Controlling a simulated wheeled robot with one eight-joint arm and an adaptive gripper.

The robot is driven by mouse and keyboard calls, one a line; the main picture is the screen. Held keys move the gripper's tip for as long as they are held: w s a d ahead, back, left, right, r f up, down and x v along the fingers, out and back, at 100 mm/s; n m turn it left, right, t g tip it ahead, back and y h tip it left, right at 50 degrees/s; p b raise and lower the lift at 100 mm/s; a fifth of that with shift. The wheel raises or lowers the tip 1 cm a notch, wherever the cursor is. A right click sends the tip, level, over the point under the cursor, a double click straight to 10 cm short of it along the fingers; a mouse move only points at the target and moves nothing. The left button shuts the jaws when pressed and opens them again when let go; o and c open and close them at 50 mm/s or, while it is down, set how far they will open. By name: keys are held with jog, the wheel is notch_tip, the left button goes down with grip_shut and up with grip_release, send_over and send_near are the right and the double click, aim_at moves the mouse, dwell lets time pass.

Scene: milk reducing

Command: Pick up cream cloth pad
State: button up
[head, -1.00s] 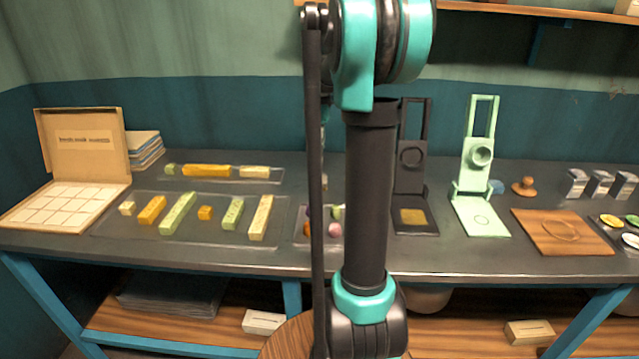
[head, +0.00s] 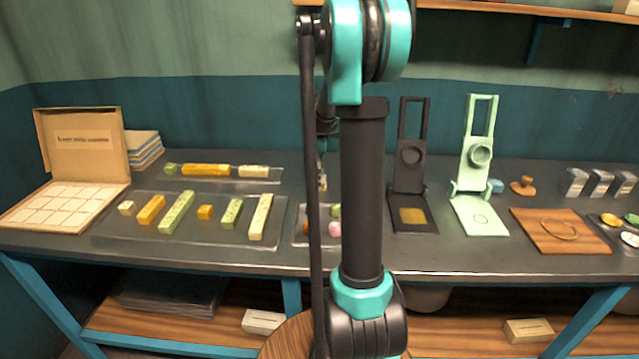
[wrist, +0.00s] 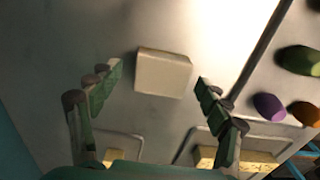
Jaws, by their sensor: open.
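A cream rectangular block-like pad (wrist: 164,72), which looks like the cream cloth pad, lies on the grey surface in the wrist view. My gripper (wrist: 158,84) is open, with one finger to the left of the pad and the other to the right. The fingertips are near the pad's lower part, with a gap on each side, and do not appear to touch it. In the head view my arm covers the middle of the table, and I cannot make out the pad there.
The wrist view shows a tray edge with a green piece (wrist: 299,60) and a purple piece (wrist: 268,106) at right. In the head view, a tray of coloured bars (head: 178,212) lies left; a black press (head: 411,170) and a green press (head: 477,165) stand right.

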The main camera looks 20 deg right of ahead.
jog(key=c, duration=1.3)
jog(key=shift+c, duration=0.2)
jog(key=shift+r, duration=0.1)
notch_tip(320, 180, up, 20)
jog(key=o, duration=0.6)
jog(key=c, duration=0.4)
